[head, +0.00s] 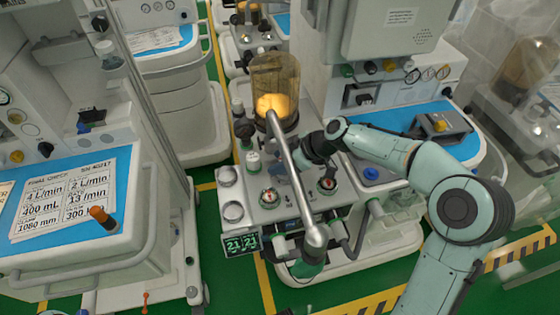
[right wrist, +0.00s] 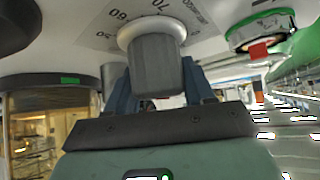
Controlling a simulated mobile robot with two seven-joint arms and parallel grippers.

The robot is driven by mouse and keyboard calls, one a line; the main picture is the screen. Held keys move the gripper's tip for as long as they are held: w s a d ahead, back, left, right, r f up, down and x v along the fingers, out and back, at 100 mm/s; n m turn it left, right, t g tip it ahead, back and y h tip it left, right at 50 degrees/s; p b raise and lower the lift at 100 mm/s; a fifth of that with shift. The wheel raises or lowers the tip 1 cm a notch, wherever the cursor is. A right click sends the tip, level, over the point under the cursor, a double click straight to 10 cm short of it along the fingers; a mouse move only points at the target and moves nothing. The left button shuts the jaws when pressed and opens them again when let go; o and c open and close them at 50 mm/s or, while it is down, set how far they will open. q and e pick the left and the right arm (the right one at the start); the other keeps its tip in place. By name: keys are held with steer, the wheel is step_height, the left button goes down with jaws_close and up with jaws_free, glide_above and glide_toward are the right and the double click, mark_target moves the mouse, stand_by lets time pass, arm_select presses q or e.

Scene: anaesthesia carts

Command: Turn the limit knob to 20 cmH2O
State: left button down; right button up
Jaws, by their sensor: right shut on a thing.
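In the right wrist view, a grey ribbed knob (right wrist: 157,66) with a pale collar sits on a white panel with a printed scale (right wrist: 118,15). The numbers 60 and 70 are readable near it; the pointer and the 20 mark are not visible. My right gripper (right wrist: 160,85) has its dark blue fingers on both sides of the knob, shut on it. In the head view, my right gripper (head: 308,158) reaches over the machine's top beside the bellows, and hides the knob. My left gripper is not in view.
A clear amber bellows canister (head: 275,82) stands behind the gripper. A silver tube (head: 292,178) crosses in front, close to it. A cart with a printed card (head: 65,205) stands left.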

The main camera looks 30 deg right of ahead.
steer(key=m+h, duration=0.1)
steer(key=m+t+h+b, duration=0.1)
steer(key=m, duration=0.1)
steer(key=shift+w+d+t, duration=0.1)
steer(key=shift+d+t, duration=0.1)
steer(key=shift+t, duration=0.1)
steer(key=o, duration=1)
steer(key=shift+r, duration=0.1)
steer(key=p+v, duration=0.1)
steer(key=v, duration=1.2)
steer(key=shift+d+r+p, duration=0.1)
steer(key=shift+d+p, duration=0.05)
steer(key=shift+p, duration=0.2)
